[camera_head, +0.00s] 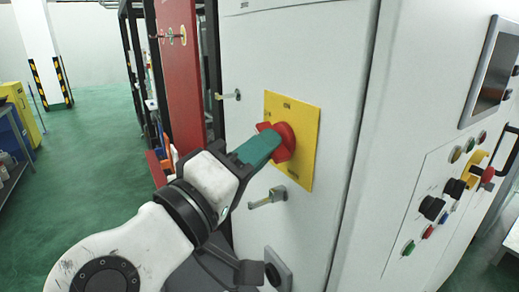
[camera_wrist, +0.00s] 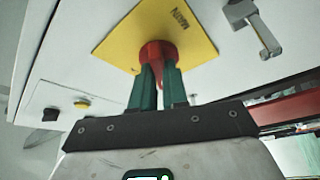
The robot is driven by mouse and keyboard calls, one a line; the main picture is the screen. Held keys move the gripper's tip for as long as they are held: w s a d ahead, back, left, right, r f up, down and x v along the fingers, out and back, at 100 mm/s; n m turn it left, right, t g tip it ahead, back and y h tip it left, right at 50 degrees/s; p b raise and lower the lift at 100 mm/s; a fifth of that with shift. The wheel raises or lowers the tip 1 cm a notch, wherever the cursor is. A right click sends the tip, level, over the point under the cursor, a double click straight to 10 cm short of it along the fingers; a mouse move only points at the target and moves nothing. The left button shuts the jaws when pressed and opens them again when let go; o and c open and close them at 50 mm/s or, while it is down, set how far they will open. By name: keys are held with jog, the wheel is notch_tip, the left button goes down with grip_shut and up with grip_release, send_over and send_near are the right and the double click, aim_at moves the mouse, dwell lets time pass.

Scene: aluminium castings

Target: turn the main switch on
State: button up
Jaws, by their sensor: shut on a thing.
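The main switch is a red rotary knob (camera_head: 284,140) on a yellow plate (camera_head: 302,150), fixed to the front of a white cabinet. My gripper (camera_head: 268,143) has green fingers and reaches the knob from the left. In the wrist view, the two fingers (camera_wrist: 157,78) stand either side of the red knob's grip (camera_wrist: 157,52) and are shut on it. The yellow plate (camera_wrist: 190,30) lies behind the knob there. Part of the knob is hidden by the fingers, and I cannot tell its exact position.
A control panel (camera_head: 440,200) with buttons and a screen (camera_head: 494,72) are on the right. A red panel (camera_head: 182,70) stands behind left. Green floor (camera_head: 85,160) is open at left.

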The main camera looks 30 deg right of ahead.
jog(key=shift+f+m+b, duration=0.15)
jog(key=shift+m+b, duration=0.15)
jog(key=shift+b, duration=0.25)
grip_shut()
jog(key=m+g+h+b, duration=0.1)
jog(key=m+b, duration=0.2)
jog(key=b, duration=0.1)
jog(key=m+g+h+b, duration=0.1)
jog(key=m+b, duration=0.2)
jog(key=b, duration=0.2)
jog(key=f+m+g+h+b, duration=0.1)
jog(key=m+g+b, duration=0.1)
jog(key=m+b, duration=0.2)
jog(key=shift+w+b, duration=0.3)
jog(key=shift+b, duration=0.1)
jog(key=m+g+b, duration=0.1)
jog(key=m, duration=0.1)
jog(key=m+g+b, duration=0.2)
jog(key=m+b, duration=0.1)
jog(key=shift+w+r+m+h, duration=0.15)
jog(key=shift+r+m+h, duration=0.15)
jog(key=o, duration=0.7)
grip_release()
jog(key=shift+r, duration=0.1)
jog(key=shift+a, duration=0.1)
